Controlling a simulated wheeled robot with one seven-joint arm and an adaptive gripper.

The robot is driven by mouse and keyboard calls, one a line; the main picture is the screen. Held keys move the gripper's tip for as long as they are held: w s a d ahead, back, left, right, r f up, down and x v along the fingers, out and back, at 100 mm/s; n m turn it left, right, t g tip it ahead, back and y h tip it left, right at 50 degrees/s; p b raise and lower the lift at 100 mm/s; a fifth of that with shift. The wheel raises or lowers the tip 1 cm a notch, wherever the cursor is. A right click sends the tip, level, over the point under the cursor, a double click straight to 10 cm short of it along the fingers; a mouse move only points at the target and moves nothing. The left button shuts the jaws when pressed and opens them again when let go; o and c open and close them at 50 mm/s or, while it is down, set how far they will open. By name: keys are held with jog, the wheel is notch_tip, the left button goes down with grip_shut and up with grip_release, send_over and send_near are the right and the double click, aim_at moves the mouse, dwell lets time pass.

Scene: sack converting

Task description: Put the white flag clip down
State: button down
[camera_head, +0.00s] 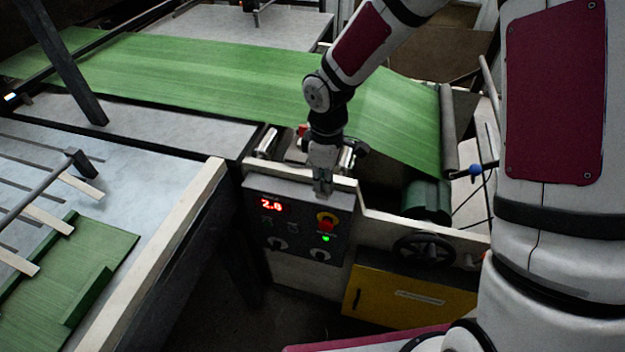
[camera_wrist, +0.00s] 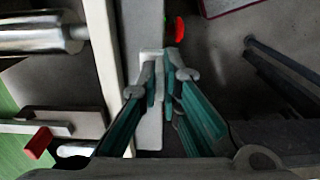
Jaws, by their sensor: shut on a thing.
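My gripper (camera_head: 323,190) points down at the top edge of the control box in the head view. In the wrist view its teal fingers (camera_wrist: 160,80) are close together on the white flag clip (camera_wrist: 151,126), a pale narrow piece showing between and beneath them. The fingers cover part of the clip. I cannot make out the clip in the head view, and cannot tell whether it touches anything below.
The dark control box (camera_head: 297,225) has a red display, knobs and a red stop button (camera_head: 326,222), which also shows in the wrist view (camera_wrist: 179,29). A pale machine rail (camera_wrist: 103,45) runs beside the gripper. Green web (camera_head: 240,80) lies behind; a handwheel (camera_head: 424,251) is at right.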

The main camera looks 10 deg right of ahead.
aim_at(313, 193)
jog(key=w+a, duration=0.2)
jog(key=w, duration=0.1)
jog(key=shift+w+f, duration=0.1)
jog(key=shift+f, duration=0.1)
jog(key=shift+w+a+f, duration=0.15)
jog(key=shift+f, duration=0.1)
jog(key=shift+f+p, duration=0.5)
jog(key=shift+f, duration=1)
jog(key=shift+f, duration=0.15)
jog(key=c, duration=1.8)
grip_release()
